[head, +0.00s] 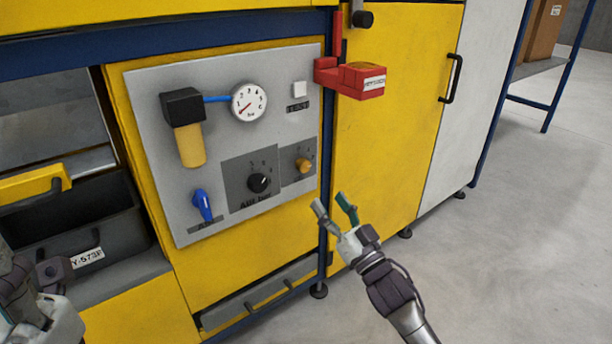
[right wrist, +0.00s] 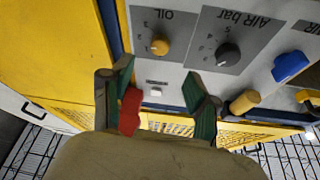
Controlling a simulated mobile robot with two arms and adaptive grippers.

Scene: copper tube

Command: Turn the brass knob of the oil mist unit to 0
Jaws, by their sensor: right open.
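The brass knob (head: 304,165) sits on a small dark plate at the right of the grey panel (head: 222,70), with small marks around it that are too small to read. In the right wrist view the brass knob (right wrist: 160,46) is under the upside-down word OIL. My right gripper (head: 334,203) is open and empty, below and to the right of the knob and apart from it. Its fingers (right wrist: 160,95) point toward the panel in the right wrist view. Part of my left arm shows at the lower left edge of the head view; its fingers cannot be made out.
A black knob (head: 259,183) labelled AIR bar is left of the brass knob. A blue handle (head: 203,205), a gauge (head: 249,102) and a white button (head: 299,89) are also on the panel. A red block (head: 351,78) juts out at the panel's upper right.

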